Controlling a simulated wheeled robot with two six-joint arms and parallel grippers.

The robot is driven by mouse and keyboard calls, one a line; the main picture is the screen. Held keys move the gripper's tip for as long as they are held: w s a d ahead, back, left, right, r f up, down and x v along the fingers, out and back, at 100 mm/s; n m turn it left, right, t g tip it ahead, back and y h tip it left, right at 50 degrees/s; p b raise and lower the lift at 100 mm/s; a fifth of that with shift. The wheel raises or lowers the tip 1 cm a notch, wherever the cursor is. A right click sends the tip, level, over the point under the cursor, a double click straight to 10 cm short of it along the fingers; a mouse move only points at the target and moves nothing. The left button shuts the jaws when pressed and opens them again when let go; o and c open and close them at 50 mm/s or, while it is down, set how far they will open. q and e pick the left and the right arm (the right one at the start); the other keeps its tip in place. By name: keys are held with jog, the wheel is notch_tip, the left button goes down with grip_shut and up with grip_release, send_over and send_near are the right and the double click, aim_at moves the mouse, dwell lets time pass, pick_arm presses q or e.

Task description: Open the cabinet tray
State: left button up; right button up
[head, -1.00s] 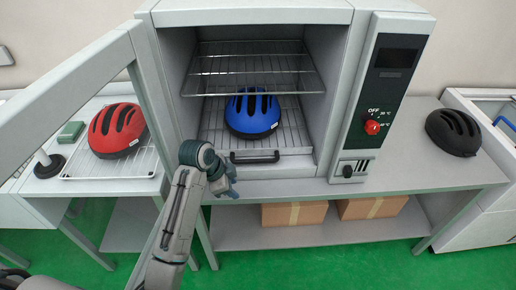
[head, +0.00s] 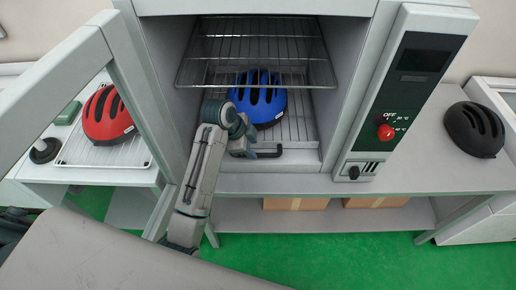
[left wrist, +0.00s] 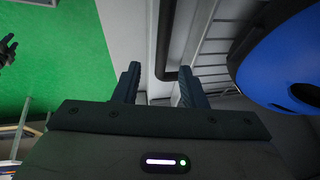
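The cabinet's lower wire tray (head: 299,130) is inside the open cabinet, with a blue helmet (head: 262,100) on it. The tray's black handle (head: 270,154) is at its front edge, its left part hidden behind my left gripper (head: 243,148). In the left wrist view the gripper (left wrist: 160,86) is open. The dark handle bar (left wrist: 167,45) shows between and just beyond its fingertips; contact cannot be told. The blue helmet (left wrist: 285,60) is close on the right. A small dark shape at the left edge there looks like my right gripper (left wrist: 8,48); its fingers are unclear.
A second wire rack (head: 258,50) is above the helmet. The open door (head: 130,75) stands left of the opening. The control panel (head: 395,105) with a red knob is right. A red helmet (head: 106,114) and a black helmet (head: 474,129) sit at the sides.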

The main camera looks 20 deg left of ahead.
aim_at(260, 154)
pick_arm(q)
jog(key=p+x, duration=0.1)
jog(key=x, duration=0.3)
jog(key=shift+w+f, duration=0.15)
jog(key=shift+w, duration=0.1)
jog(key=shift+d+f, duration=0.15)
jog(key=shift+f, duration=0.3)
jog(key=shift+w, duration=0.1)
grip_shut()
